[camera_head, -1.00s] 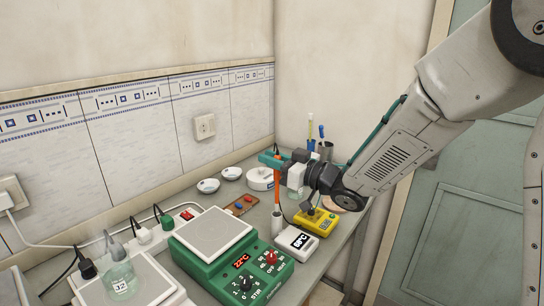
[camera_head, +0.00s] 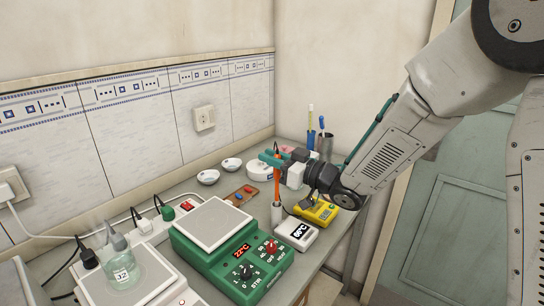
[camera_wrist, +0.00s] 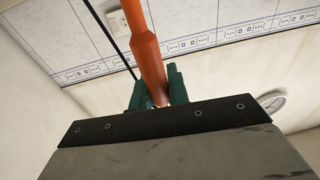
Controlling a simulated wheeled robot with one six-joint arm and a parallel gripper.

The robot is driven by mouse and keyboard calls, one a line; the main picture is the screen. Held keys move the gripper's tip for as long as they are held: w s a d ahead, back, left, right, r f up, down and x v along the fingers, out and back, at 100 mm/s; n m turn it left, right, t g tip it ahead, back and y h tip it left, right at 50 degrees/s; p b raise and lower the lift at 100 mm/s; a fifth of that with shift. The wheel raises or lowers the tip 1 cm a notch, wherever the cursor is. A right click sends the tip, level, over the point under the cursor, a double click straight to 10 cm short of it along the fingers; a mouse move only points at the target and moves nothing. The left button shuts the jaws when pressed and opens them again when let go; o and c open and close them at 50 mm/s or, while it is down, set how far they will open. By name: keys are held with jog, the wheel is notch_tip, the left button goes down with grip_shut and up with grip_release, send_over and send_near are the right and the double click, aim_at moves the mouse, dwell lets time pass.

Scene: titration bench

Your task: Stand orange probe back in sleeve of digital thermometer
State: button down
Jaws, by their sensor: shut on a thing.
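The orange probe (camera_head: 276,184) hangs upright from my gripper (camera_head: 273,159), whose green fingers are shut on its upper part. In the wrist view the orange handle (camera_wrist: 146,45) passes between the green fingers, with a dark cable beside it. The grey sleeve (camera_head: 277,218) stands directly below the probe, beside the white digital thermometer (camera_head: 298,233) with its lit display. The probe's lower end is at the sleeve's mouth in the head view; I cannot tell whether its tip is inside. The wrist view does not show the sleeve.
A green hotplate (camera_head: 228,256) stands in front, left of the thermometer. A yellow meter (camera_head: 318,213) lies to the right, under my wrist. A wooden block with coloured knobs (camera_head: 242,195), white dishes (camera_head: 232,166) and a pen holder (camera_head: 325,146) stand farther back. A beaker (camera_head: 122,270) is front left.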

jog(key=shift+f, duration=3.1)
jog(key=c, duration=1.3)
grip_release()
jog(key=shift+d, duration=0.1)
jog(key=v, duration=0.7)
jog(key=shift+s+d, duration=0.2)
